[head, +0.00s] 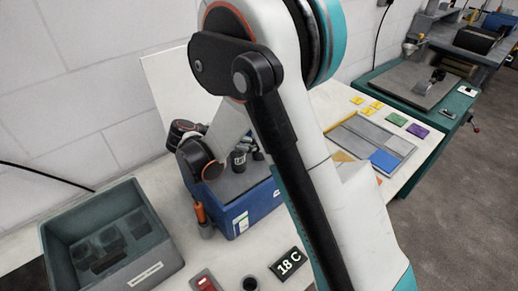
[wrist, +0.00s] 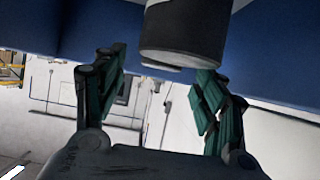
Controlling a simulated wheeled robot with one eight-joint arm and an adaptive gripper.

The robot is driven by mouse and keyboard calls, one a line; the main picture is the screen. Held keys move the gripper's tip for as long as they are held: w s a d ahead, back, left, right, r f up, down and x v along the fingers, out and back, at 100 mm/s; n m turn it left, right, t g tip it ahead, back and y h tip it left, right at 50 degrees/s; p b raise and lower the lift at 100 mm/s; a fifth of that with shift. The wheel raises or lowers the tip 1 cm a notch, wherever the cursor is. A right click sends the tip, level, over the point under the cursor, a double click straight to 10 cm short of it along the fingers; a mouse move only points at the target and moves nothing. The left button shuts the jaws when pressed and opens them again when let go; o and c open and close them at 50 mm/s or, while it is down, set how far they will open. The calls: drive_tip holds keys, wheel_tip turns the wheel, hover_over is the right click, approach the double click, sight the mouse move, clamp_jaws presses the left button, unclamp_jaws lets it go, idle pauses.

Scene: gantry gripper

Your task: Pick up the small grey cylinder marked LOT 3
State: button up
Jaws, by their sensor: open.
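In the wrist view a dark cylinder with a paler grey end part (wrist: 183,35) sits at the top, beyond and between the fingertips of my gripper (wrist: 163,62). No LOT 3 marking can be read on it. My gripper's green fingers are spread apart, and I cannot tell whether either touches the cylinder. In the head view several small dark cylindrical things (head: 239,156) stand at the top of a blue box (head: 262,205). I cannot tell which is marked LOT 3. My arm covers part of the box, and my fingers are not clearly visible there.
A grey open bin (head: 150,262) stands at left. A divided tray (head: 350,140) and coloured tags (head: 396,119) lie farther right on the bench.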

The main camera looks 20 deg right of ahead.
drive_tip(key=x, duration=0.3)
drive_tip(key=shift+a+f+b, duration=0.1)
drive_tip(key=shift+b, duration=0.25)
clamp_jaws()
